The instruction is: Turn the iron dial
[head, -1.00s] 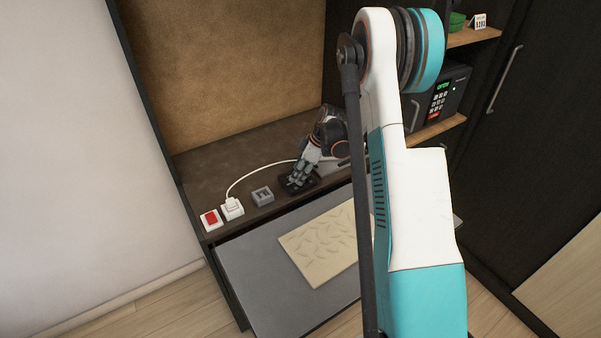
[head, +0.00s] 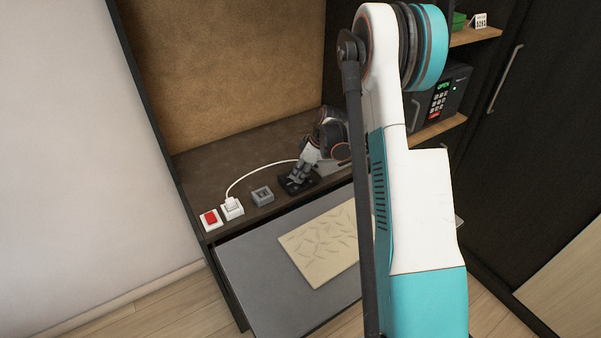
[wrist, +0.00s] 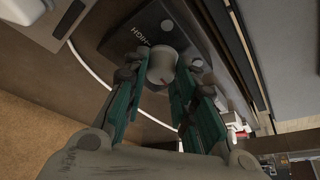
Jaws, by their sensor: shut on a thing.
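The iron dial (wrist: 162,64) is a pale round knob with a small red mark, standing on a dark plate (wrist: 168,22) with lettering that seems to read "HIGH". My gripper (wrist: 160,74) has one finger on each side of the knob and is shut on it. In the head view my gripper (head: 300,171) points down onto the dark dial base (head: 297,186) on the brown counter; the knob itself is hidden there. A white cord (head: 253,173) runs from near the base to a white plug (head: 232,207).
A red switch (head: 211,217) and a grey block (head: 262,196) sit left of the base. A patterned beige mat (head: 322,245) lies on the grey board (head: 250,275) in front. A safe (head: 442,98) stands on the right shelf.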

